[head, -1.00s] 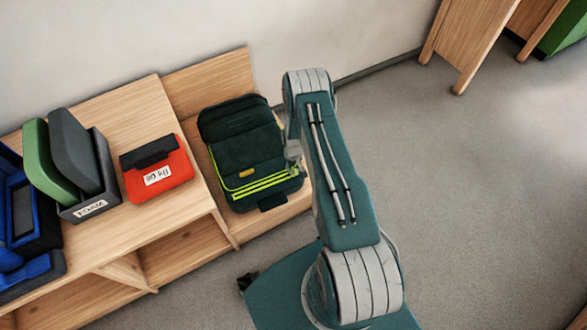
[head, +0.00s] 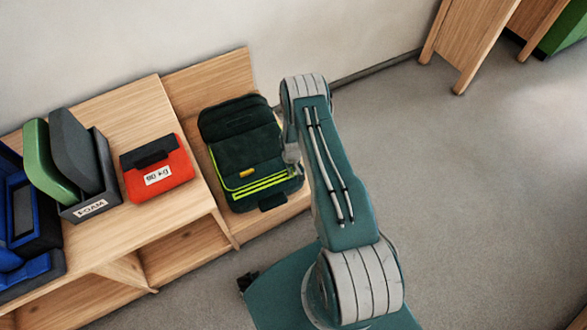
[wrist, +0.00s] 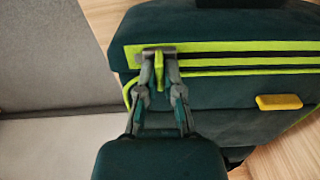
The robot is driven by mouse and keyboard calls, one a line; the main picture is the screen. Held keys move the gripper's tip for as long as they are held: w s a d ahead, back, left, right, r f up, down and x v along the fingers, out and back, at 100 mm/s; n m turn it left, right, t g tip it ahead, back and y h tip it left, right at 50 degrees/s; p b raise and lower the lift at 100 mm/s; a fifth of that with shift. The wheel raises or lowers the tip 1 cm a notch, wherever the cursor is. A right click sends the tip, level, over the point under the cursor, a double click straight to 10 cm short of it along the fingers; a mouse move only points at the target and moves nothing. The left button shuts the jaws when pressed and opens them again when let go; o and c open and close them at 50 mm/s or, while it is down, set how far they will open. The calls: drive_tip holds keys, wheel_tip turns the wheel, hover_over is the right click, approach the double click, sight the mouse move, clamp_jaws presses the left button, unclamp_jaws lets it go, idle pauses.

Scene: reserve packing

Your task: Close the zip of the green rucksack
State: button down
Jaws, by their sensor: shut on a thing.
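The dark green rucksack (head: 240,150) lies on the low wooden shelf in the head view, with lime bands along its front edge. In the wrist view the rucksack (wrist: 215,30) fills the upper right, with lime zip bands (wrist: 245,46) and dark strips between them. My gripper (wrist: 159,66) is shut on the lime zip pull (wrist: 158,72) at the left end of the bands. In the head view my arm hides most of the gripper and the pull. How far the zip is closed is hard to tell.
A yellow tab (wrist: 279,102) sits on the rucksack to the right of the pull. In the head view a red pouch (head: 158,172) and a grey foam box (head: 103,165) stand on the higher shelf at left. Open floor (head: 470,200) lies to the right.

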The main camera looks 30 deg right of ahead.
sight(237, 196)
drive_tip(key=a, duration=1.5)
drive_tip(key=w+a, duration=0.1)
drive_tip(key=a, duration=0.7)
drive_tip(key=shift+w+f, duration=0.1)
drive_tip(key=c, duration=0.8)
unclamp_jaws()
drive_tip(key=shift+a, duration=0.1)
wheel_tip(237, 196, up, 12)
drive_tip(key=shift+f, duration=0.1)
drive_tip(key=shift+w, duration=0.1)
